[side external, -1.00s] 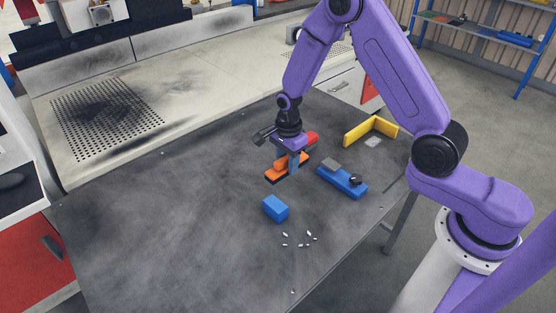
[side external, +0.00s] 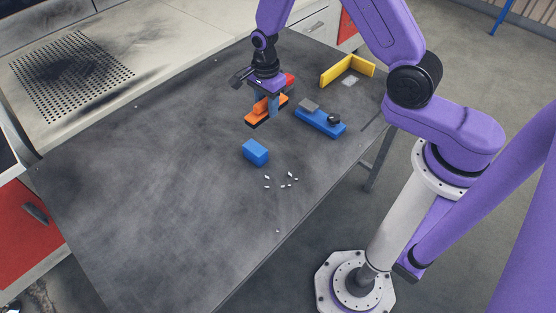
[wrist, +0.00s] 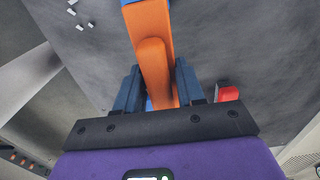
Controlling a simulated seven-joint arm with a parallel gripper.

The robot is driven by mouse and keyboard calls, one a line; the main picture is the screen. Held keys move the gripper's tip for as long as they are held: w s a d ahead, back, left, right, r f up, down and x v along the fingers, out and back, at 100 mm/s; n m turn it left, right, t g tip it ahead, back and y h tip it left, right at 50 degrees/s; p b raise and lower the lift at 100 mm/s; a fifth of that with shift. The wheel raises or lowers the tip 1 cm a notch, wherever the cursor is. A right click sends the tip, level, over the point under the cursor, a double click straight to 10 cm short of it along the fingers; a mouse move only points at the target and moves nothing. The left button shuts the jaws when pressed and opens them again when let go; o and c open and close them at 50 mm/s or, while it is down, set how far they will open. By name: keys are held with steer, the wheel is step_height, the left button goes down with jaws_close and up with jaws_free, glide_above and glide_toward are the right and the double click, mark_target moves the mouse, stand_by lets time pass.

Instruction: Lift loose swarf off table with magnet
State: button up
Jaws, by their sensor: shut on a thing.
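The loose swarf (side external: 281,181) is several small pale bits scattered on the dark table (side external: 150,150), near its front edge. Some bits also show at the upper left of the wrist view (wrist: 71,11). An orange magnet tool (side external: 262,112) with a dark underside is between my gripper's fingers. My gripper (side external: 267,105) is shut on its handle, which shows in the wrist view (wrist: 152,60). The magnet is behind the swarf and apart from it. I cannot tell whether its underside touches the table. No swarf is visible on the magnet.
A blue block (side external: 255,152) stands between the magnet and the swarf. A red object (side external: 288,79) is beside my gripper. The table's left part is clear.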

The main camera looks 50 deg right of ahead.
steer(key=s+a+f, duration=0.4)
steer(key=s+a, duration=0.3)
steer(key=s, duration=0.5)
steer(key=shift+a, duration=0.3)
steer(key=shift+f, duration=3.9)
step_height(320, 180, up, 8)
